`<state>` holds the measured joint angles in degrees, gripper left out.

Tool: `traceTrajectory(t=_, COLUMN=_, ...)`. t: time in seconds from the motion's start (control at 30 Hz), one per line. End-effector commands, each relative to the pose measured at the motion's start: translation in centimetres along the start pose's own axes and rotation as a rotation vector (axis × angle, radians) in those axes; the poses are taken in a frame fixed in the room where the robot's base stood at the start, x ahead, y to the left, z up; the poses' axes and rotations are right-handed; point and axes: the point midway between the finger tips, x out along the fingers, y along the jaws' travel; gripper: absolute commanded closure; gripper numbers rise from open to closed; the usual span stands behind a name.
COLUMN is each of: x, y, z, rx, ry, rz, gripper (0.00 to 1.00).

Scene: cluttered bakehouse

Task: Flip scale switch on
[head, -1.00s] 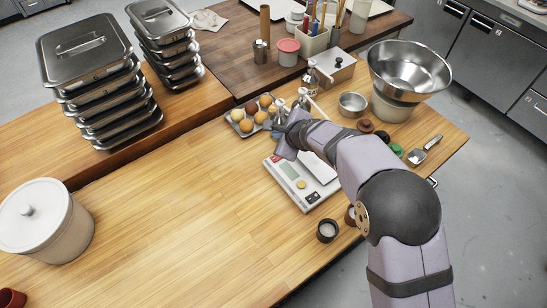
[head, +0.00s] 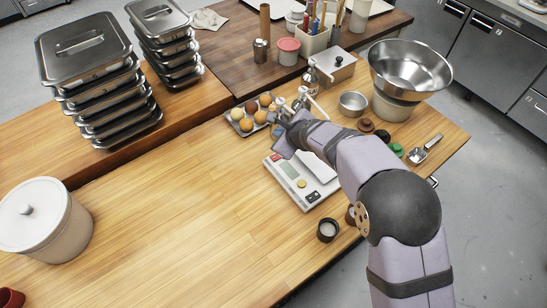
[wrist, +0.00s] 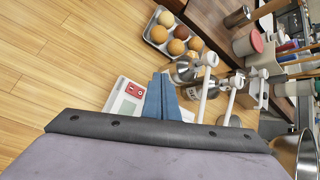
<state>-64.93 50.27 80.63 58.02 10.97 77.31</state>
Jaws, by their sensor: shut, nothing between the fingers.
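The white kitchen scale (head: 291,186) lies on the wooden table, with a greenish display and a dark button panel at its near end. In the wrist view the scale (wrist: 113,101) is partly hidden by my gripper. A red switch panel with pale marks (wrist: 135,90) shows on it, just left of the fingers. My gripper (wrist: 162,80) is shut and empty, its blue fingers together beside the red panel. I cannot tell whether they touch it or which way the switch is set. In the head view my wrist covers the scale's far end.
A tray of eggs (head: 233,118) and pump bottles (head: 311,78) stand close beyond the scale. A metal bowl (head: 353,101) and a large steel mixing bowl (head: 410,70) are to the right. A dark round cup (head: 327,231) stands near the front edge.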

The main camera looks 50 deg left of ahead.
Motion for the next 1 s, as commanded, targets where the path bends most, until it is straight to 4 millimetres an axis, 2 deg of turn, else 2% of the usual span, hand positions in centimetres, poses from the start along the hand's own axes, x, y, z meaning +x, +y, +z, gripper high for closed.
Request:
traceTrajectory(t=0.6, x=4.7, y=3.4, z=-3.5, rx=0.000, ry=0.000, rz=0.000, gripper=1.00)
traceTrajectory(t=1.0, x=5.7, y=4.2, z=-4.2, rx=-0.001, ry=0.000, rz=0.000, gripper=1.00)
